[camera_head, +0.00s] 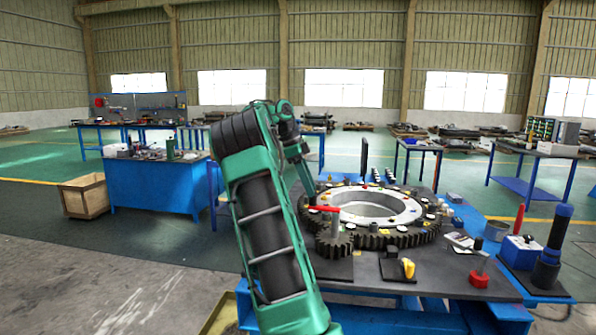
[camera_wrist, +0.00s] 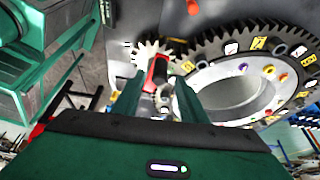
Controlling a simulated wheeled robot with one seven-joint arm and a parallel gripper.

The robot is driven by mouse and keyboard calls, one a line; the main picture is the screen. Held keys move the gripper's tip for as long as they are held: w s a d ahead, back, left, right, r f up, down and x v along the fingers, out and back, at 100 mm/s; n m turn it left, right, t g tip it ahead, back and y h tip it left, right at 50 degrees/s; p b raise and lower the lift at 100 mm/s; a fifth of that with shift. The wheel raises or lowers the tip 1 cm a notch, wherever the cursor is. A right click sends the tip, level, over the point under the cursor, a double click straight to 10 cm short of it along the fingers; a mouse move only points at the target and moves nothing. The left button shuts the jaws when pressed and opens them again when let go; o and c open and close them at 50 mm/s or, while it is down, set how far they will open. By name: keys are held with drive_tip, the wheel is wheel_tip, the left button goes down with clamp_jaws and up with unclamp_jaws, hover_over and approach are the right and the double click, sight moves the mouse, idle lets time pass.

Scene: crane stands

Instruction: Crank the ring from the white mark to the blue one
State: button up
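The dark toothed ring (camera_head: 412,237) lies flat around a pale inner ring on the blue-framed stand; it also shows in the wrist view (camera_wrist: 212,46). Several small white, yellow, red and other coloured tags sit on it, too small to tell which is the task's mark. A small gear (camera_head: 333,245) meshes at its near left, with a red crank handle (camera_head: 322,208) above it. In the wrist view my gripper (camera_wrist: 158,82) has its fingers apart, with the red handle (camera_wrist: 160,68) showing between and beyond them, gaps on both sides.
The stand's near side carries a yellow piece (camera_head: 408,267), a red-based piece (camera_head: 479,276), a blue box (camera_head: 520,251) and a tall dark-and-blue tool (camera_head: 552,250). A blue workbench (camera_head: 165,185) and wooden crate (camera_head: 84,196) stand left. Open floor lies at the lower left.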

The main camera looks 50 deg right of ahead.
drive_tip(key=v, duration=0.8)
drive_tip(key=shift+w, duration=0.15)
drive_tip(key=shift+f, duration=0.1)
